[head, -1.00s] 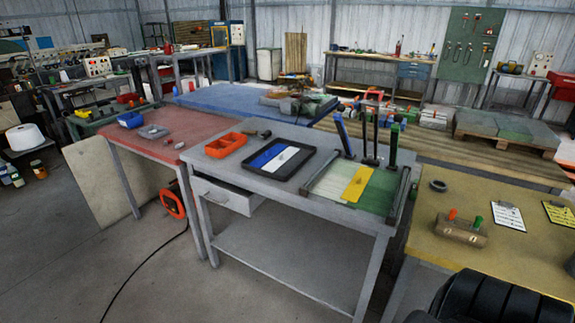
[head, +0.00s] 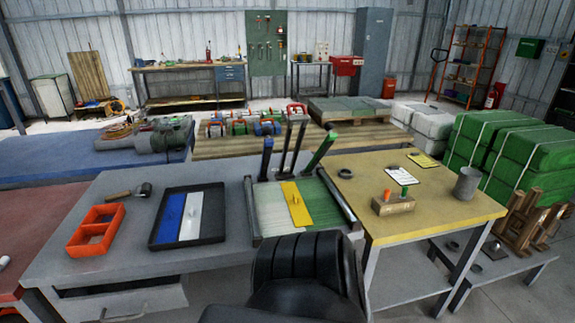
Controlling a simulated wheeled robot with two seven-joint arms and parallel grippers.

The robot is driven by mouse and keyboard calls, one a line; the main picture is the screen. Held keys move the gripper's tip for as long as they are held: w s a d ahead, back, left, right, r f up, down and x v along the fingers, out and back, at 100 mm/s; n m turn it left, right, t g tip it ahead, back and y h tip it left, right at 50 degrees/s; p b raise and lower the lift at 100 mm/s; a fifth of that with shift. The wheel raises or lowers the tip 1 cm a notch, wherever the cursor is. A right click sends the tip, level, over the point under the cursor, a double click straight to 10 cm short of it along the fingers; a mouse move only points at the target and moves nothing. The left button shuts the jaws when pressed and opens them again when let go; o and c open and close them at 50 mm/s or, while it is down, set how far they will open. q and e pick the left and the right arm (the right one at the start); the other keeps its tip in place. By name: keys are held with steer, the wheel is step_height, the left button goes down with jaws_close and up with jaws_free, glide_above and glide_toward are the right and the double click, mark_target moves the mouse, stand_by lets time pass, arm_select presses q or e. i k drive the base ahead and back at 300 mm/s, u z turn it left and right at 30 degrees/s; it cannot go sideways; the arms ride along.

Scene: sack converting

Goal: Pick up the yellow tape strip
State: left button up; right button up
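The yellow tape strip (head: 291,194) lies flat on the pale green and white woven sheet (head: 321,204) at the right part of the grey table. A small light mark or tab shows on its middle. The sheet sits between dark side rails, with blue, black and green upright handles behind it. A black tray (head: 155,234) to the left holds a blue strip (head: 171,214) and a white strip (head: 191,222) side by side. Neither of my grippers is in view.
An orange two-compartment bin (head: 85,249) and a dark-headed hand tool (head: 137,191) lie left of the tray. A yellow table (head: 420,222) adjoins on the right, with a block holding orange and green pegs (head: 393,206). A large black ribbed shape (head: 300,262) blocks the bottom centre.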

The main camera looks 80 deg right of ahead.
mark_target(301, 217)
steer(key=z, duration=0.65)
steer(key=i, duration=0.9)
steer(key=z, duration=0.95)
